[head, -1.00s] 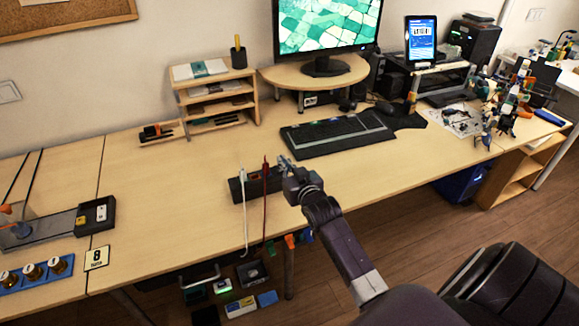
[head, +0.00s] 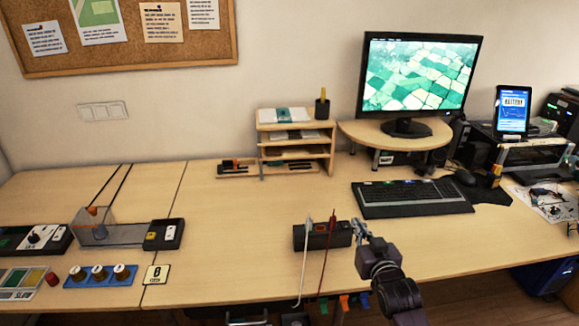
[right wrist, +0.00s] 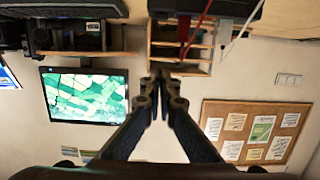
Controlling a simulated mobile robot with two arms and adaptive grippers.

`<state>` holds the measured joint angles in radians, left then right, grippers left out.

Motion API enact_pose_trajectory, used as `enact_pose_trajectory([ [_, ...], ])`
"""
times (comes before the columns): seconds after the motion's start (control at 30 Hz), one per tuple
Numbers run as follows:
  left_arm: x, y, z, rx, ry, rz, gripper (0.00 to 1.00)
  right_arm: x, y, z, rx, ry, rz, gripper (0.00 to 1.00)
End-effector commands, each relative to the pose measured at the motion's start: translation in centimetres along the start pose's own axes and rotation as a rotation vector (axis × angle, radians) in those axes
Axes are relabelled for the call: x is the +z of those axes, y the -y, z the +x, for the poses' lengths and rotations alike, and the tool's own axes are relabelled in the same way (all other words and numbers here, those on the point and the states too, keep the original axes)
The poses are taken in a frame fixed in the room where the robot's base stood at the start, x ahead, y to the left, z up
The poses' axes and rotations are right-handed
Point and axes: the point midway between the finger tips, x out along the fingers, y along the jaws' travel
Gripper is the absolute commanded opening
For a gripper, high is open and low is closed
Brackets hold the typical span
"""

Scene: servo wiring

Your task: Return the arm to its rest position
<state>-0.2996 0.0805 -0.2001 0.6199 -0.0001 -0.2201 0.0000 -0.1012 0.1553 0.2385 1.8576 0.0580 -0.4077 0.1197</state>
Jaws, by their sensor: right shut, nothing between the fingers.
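My right gripper (head: 363,234) is shut and empty in the head view, just right of a black connector block (head: 341,234) at the table's front part. In the right wrist view its closed fingers (right wrist: 161,72) point toward the shelf and the block's dark underside shows at the top. A white cable (head: 304,262) and a red cable (head: 325,262) run from the block over the table's front edge. I cannot tell whether the fingertips touch the block. My left gripper is not in view.
A keyboard (head: 412,198) lies behind and right of the gripper, below the monitor (head: 418,75). A small shelf (head: 296,150) stands at the back. The table between is clear.

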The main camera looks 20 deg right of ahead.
Motion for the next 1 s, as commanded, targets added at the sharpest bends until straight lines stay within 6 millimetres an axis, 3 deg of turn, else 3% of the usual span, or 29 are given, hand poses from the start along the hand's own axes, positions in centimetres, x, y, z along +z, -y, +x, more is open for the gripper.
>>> enact_pose_trajectory([
  [0.17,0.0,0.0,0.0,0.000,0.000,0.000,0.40,0.9,0.7,-0.6,-0.010,0.033,-0.010,0.00],
  [0.27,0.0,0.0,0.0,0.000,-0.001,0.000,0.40,3.5,2.5,-2.5,-0.037,0.131,-0.037,0.00],
  [0.37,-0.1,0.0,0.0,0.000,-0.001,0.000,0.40,7.4,5.0,-6.2,-0.079,0.291,-0.083,0.00],
  [0.5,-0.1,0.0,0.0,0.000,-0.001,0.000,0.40,12.7,8.2,-13.3,-0.145,0.536,-0.155,0.00],
  [0.6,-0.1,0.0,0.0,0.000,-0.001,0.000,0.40,15.1,9.5,-17.9,-0.181,0.670,-0.195,0.00],
  [0.8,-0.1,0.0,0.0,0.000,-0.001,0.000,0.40,17.7,10.9,-25.2,-0.237,0.867,-0.252,0.00],
  [1.0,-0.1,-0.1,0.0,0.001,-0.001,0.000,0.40,18.9,11.4,-31.6,-0.283,1.021,-0.294,0.00],
])
